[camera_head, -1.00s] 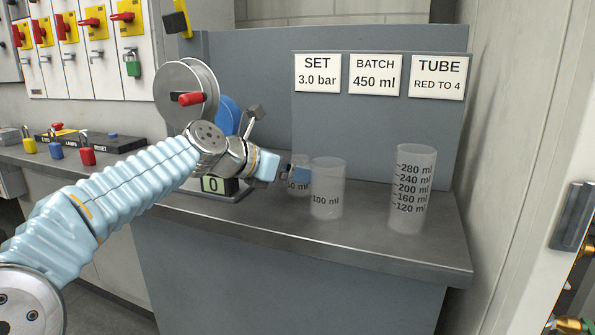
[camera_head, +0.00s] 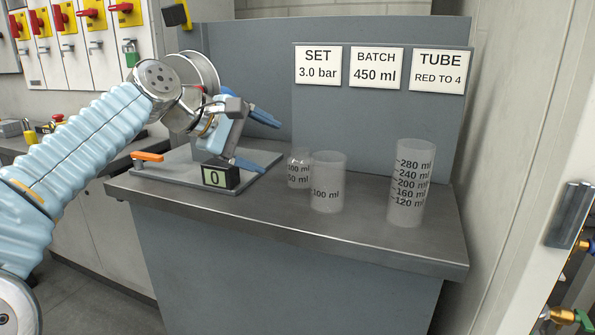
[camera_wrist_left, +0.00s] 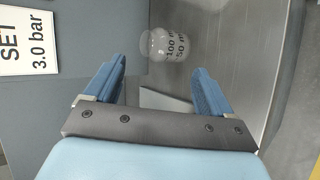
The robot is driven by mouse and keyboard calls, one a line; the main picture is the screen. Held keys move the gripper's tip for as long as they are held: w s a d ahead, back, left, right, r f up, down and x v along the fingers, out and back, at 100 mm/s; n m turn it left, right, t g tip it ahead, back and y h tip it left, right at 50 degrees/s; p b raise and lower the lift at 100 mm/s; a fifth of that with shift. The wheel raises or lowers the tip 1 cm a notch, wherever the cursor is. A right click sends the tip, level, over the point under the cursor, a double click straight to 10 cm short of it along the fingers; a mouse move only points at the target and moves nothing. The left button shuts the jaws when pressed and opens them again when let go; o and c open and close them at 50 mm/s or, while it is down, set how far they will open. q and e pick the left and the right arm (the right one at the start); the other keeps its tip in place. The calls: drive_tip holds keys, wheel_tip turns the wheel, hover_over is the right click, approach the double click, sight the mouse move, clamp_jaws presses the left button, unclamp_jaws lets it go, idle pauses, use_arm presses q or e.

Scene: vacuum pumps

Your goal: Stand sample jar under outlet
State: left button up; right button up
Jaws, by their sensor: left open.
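A small clear jar (camera_head: 299,168) marked 100 ml and 50 ml stands upright on the grey bench, left of a wider 100 ml beaker (camera_head: 327,184). I cannot tell for sure whether it is the sample jar. My left gripper (camera_head: 271,146) is open and empty, its blue fingers spread to the left of the jar and not touching it. In the left wrist view the jar (camera_wrist_left: 165,47) shows just beyond the gap between the open fingertips (camera_wrist_left: 160,70). I cannot make out an outlet; my left arm hides part of the wheel-shaped device (camera_head: 198,68) behind it.
A tall measuring cylinder (camera_head: 410,186) stands at the bench's right. A readout showing 0 (camera_head: 219,177) and an orange-handled lever (camera_head: 147,157) sit at the left. A grey back panel (camera_head: 380,130) carries white signs. The bench front (camera_head: 340,238) is clear.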

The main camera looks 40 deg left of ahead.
sight(295, 156)
use_arm(q)
drive_tip(key=w+f+m, duration=0.1)
drive_tip(key=w+m, duration=0.1)
drive_tip(key=m, duration=0.4)
drive_tip(key=w+d+f+m+g, duration=0.1)
drive_tip(key=w+m, duration=0.1)
drive_tip(key=m, duration=0.5)
drive_tip(key=w+d+f+m+g+y+p, duration=0.1)
drive_tip(key=w+m, duration=0.2)
drive_tip(key=m, duration=0.3)
drive_tip(key=shift+w+d+f+m, duration=0.1)
drive_tip(key=shift+d+f+m, duration=0.1)
drive_tip(key=shift+f+m, duration=0.2)
drive_tip(key=x, duration=0.5)
drive_tip(key=shift+a+f, duration=0.25)
drive_tip(key=shift+f, duration=0.05)
drive_tip(key=c, duration=1.1)
wheel_tip(295, 156, up, 10)
drive_tip(key=shift+r, duration=0.1)
drive_tip(key=shift+c, duration=0.2)
